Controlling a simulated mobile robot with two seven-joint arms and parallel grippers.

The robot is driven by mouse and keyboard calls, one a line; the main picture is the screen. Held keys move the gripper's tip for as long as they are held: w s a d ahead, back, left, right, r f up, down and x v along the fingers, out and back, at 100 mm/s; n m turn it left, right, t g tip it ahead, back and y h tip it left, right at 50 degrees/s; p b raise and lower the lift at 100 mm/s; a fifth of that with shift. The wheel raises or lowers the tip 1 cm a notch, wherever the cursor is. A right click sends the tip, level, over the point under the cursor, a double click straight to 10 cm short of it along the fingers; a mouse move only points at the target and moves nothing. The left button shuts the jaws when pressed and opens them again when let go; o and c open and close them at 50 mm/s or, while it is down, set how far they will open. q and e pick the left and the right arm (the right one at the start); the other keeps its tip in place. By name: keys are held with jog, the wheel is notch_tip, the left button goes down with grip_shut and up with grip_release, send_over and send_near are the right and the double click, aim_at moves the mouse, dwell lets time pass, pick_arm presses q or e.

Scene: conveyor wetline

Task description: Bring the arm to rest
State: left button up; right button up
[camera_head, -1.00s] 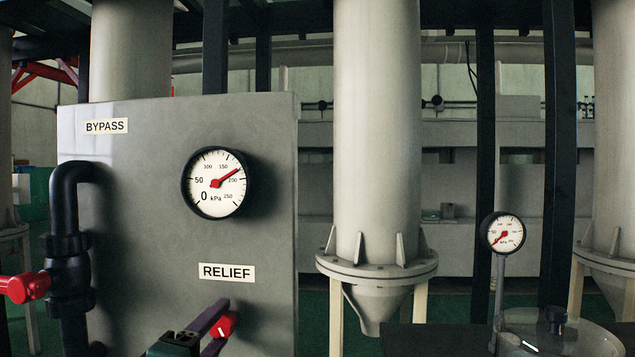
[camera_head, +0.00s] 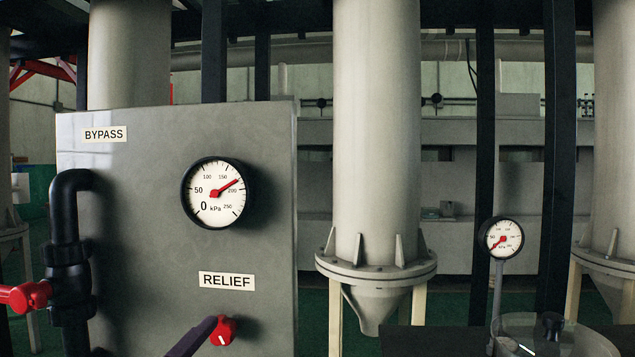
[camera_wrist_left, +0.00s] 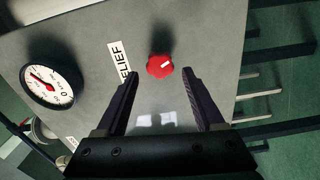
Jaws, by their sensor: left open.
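My left gripper (camera_wrist_left: 160,76) is open, with its two dark purple fingers apart and empty. In the left wrist view the red relief knob (camera_wrist_left: 160,66) appears between and beyond the fingertips, and no finger touches it there. In the head view a dark finger (camera_head: 194,338) shows at the bottom, just left of and below the red knob (camera_head: 222,330), overlapping its lower left side. The rest of the gripper is cut off by the frame. My right gripper is in neither view.
The grey panel (camera_head: 130,230) carries a pressure gauge (camera_head: 214,193), its needle between 150 and 200, and BYPASS and RELIEF labels. A black pipe with a red valve handle (camera_head: 25,297) stands at left. A small gauge on a stem (camera_head: 501,238) stands at right.

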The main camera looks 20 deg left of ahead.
pick_arm(q)
jog(key=shift+v, duration=1)
jog(key=s+d+r+m+g+h+p, duration=0.3)
jog(key=d+m+p, duration=0.2)
jog(key=m, duration=0.1)
jog(key=s+d+r+m+g+h+p, duration=0.3)
jog(key=s+d+m+p, duration=0.15)
jog(key=m+p, duration=0.2)
jog(key=s+r+m+g+y+p, duration=0.1)
jog(key=s+r+m+g+p, duration=0.35)
jog(key=s, duration=0.35)
jog(key=s+r+m+g+y+p, duration=0.1)
jog(key=s+r+m+g+p, duration=0.3)
jog(key=s, duration=0.5)
notch_tip(320, 180, up, 36)
jog(key=p, duration=3.6)
jog(key=shift+m+p, duration=0.3)
